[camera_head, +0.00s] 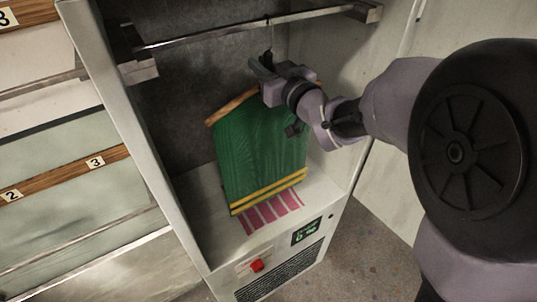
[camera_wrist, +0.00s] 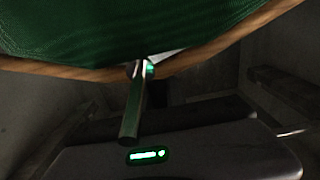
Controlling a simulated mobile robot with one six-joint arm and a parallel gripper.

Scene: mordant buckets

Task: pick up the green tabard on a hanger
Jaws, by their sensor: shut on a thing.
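The green tabard (camera_head: 258,150) with yellow stripes near its hem hangs on a wooden hanger (camera_head: 229,106) inside an open cabinet. It hangs tilted, its hem above the cabinet floor. My gripper (camera_head: 265,74) is at the top middle of the hanger and shut on it. A thin hook line runs up from there to the rail; I cannot tell whether it still bears on the rail. In the wrist view the tabard (camera_wrist: 90,28) fills the upper left, with the hanger (camera_wrist: 215,47) along its edge. My fingertips are not clear there.
A metal rail (camera_head: 215,33) crosses the top of the cabinet between two brackets. The cabinet's left wall (camera_head: 118,95) and right wall stand close on both sides. Pink stripes (camera_head: 268,215) mark its floor. A red knob (camera_head: 257,265) and a small display (camera_head: 306,232) are on the front below.

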